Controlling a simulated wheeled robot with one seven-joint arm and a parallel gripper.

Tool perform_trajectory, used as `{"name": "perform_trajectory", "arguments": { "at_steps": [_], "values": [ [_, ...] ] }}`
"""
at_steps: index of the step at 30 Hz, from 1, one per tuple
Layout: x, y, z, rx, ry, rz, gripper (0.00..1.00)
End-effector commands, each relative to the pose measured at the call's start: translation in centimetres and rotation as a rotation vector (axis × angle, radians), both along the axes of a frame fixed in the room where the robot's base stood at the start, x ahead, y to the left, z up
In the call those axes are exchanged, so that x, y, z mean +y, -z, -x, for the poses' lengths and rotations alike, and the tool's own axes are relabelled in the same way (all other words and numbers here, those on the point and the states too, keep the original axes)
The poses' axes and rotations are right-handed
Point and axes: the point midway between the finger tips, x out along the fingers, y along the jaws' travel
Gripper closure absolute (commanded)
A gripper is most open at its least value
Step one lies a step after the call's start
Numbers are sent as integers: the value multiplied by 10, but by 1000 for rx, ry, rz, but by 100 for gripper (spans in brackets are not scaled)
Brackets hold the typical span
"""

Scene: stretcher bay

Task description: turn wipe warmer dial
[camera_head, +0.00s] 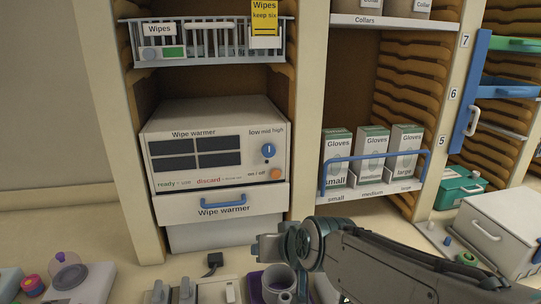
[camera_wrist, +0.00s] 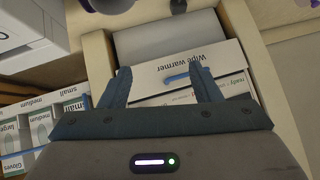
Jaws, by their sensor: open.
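The wipe warmer (camera_head: 215,115) is a cream box on a shelf in the head view. Its blue dial (camera_head: 268,150) sits at the upper right of the front, under the words low, mid, high; its white mark points about straight up. An orange on/off button (camera_head: 275,174) is below it. My gripper (camera_head: 268,246) is below and in front of the warmer, apart from the dial. In the wrist view my gripper (camera_wrist: 163,75) is open and empty, its fingers framing the warmer's drawer front (camera_wrist: 215,57). The dial cannot be made out in that view.
A drawer with a blue handle (camera_head: 223,202) is under the warmer's panel. Glove boxes (camera_head: 371,150) stand behind a blue rail to the right. A wipes basket (camera_head: 205,45) is above. A grey mug (camera_head: 278,283) and other items crowd the counter below my gripper.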

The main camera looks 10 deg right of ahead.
Motion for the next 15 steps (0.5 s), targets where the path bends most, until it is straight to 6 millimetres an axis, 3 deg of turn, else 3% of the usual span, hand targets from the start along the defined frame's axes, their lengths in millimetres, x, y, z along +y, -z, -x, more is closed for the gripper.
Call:
{"name": "perform_trajectory", "arguments": {
  "at_steps": [6,10,15],
  "values": [
    [7,-36,-67,-312,120,-138,43],
    [1,-57,-95,-481,220,-186,43],
    [-11,-78,-113,-647,337,-209,43]
  ]
}}
